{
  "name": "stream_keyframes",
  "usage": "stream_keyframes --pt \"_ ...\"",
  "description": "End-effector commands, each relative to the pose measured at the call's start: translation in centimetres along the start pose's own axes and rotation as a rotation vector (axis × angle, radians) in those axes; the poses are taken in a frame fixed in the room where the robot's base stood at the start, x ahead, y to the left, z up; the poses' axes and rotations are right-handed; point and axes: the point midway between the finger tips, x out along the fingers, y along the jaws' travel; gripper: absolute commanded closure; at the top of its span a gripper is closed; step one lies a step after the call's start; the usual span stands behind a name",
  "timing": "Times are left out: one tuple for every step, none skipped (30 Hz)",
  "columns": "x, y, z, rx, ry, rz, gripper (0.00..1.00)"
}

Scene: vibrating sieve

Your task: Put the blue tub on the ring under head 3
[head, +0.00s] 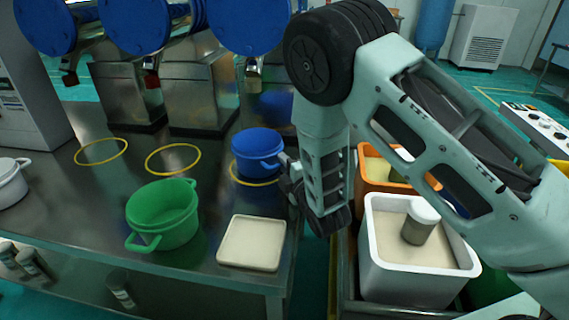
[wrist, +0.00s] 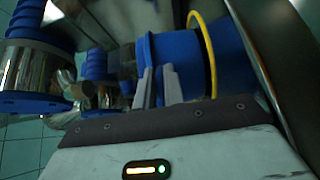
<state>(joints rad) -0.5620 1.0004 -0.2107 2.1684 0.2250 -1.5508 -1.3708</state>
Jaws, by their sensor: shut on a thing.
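The blue tub (head: 256,150) is upright over the rightmost yellow ring (head: 236,179) on the steel table, below the rightmost blue head (head: 248,25). The ring's left and front edge shows around the tub's base; I cannot tell whether the base touches the table. My gripper (head: 283,164) is at the tub's right side, shut on its handle. In the wrist view, my two fingers (wrist: 158,86) meet the near side of the blue tub (wrist: 176,55), and the yellow ring (wrist: 207,45) curves by its base. The grasped handle is mostly hidden.
A green pot (head: 163,215) and a cream tray (head: 252,243) stand at the table front. Two empty yellow rings (head: 100,151) lie to the left. A white pot (head: 10,183) is at the far left. A white bin (head: 415,275) and an orange bin (head: 370,178) stand to the right.

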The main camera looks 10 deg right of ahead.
Motion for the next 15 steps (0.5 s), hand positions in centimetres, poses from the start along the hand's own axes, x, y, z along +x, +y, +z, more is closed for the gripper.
stream_keyframes --pt "0.0 -0.12 -0.01 0.0 0.0 0.001 1.0" --pt "0.0 -0.24 -0.01 0.0 0.0 0.001 1.0" --pt "0.0 -0.4 -0.01 0.0 0.0 0.001 1.0" --pt "-0.01 -0.41 0.0 0.0 0.0 0.0 0.87" --pt "-0.01 -0.31 -0.01 0.0 0.0 0.0 0.78" --pt "-0.01 -0.29 -0.01 0.0 0.0 -0.001 0.68" --pt "-0.01 -0.29 -0.01 0.0 0.0 -0.001 0.68" --pt "-0.01 -0.29 -0.01 0.0 0.0 -0.001 0.68" --pt "-0.01 -0.28 -0.01 0.0 0.0 -0.001 0.68" --pt "-0.01 -0.28 -0.01 0.0 0.0 -0.001 0.68" --pt "-0.01 -0.28 -0.01 0.0 0.0 -0.001 0.68" --pt "-0.01 -0.28 -0.01 0.0 0.0 -0.001 0.68" --pt "-0.01 -0.27 -0.01 0.0 0.0 0.0 0.68" --pt "-0.01 -0.24 -0.01 0.0 0.0 0.0 0.68" --pt "-0.01 -0.13 -0.01 0.0 0.0 0.0 0.68"
